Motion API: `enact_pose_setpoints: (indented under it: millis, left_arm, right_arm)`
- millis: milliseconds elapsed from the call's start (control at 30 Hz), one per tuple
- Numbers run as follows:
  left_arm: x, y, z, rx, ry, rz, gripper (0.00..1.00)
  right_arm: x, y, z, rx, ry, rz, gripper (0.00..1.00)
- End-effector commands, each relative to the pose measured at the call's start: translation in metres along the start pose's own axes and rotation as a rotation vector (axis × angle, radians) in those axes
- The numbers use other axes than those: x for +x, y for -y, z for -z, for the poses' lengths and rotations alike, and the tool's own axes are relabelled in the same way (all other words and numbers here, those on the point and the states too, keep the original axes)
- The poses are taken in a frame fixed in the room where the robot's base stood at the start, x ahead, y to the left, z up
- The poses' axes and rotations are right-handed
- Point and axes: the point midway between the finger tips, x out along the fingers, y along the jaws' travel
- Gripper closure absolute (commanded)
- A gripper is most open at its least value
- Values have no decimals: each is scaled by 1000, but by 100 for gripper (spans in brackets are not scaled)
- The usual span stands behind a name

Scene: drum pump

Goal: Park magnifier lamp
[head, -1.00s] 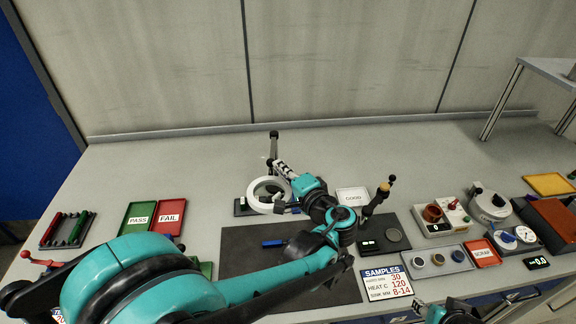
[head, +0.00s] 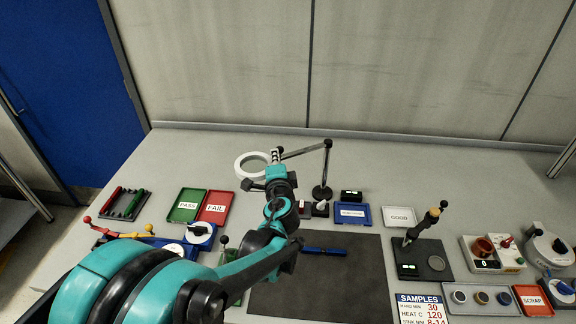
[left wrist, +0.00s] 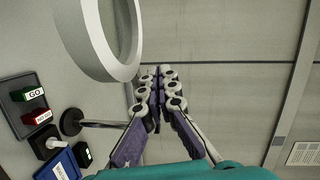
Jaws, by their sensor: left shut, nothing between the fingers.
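The magnifier lamp has a white ring head (head: 240,166), a jointed dark arm (head: 305,151) and an upright post on a round black base (head: 322,193). The ring hangs left of the post. My left gripper (head: 277,156) is shut and empty, just right of the ring; whether it touches the ring or the lamp arm is unclear. In the left wrist view the closed fingers (left wrist: 159,78) point at the wall, with the ring (left wrist: 75,45) to their upper left and the base (left wrist: 72,122) lower left. My right gripper is out of view.
Green PASS (head: 187,205) and red FAIL (head: 215,208) trays lie left of my arm, beside a dark rack (head: 124,204). A blue tray (head: 352,214) and white GOOD tray (head: 399,217) sit behind the dark mat (head: 340,275). The back of the table is mostly clear.

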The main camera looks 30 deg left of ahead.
Motion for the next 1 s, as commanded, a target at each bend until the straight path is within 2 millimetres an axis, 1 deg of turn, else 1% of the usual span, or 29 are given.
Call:
enact_pose_setpoints:
  millis: [33, 200, 400, 600, 1000]
  left_arm:
    - [7, 1, -5, -1, 4, 0, 100]
    - [25, 4, -11, -1, 2, 0, 100]
    - [37, 7, -15, -1, 1, -1, 100]
    - [42, 8, -16, 0, 0, 0, 100]
    - [42, 8, -16, 0, 0, -1, 100]
  right_arm:
    - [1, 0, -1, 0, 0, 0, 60]
    - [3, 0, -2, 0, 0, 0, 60]
    - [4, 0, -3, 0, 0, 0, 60]
    - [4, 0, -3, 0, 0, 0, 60]
    - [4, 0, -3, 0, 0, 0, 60]
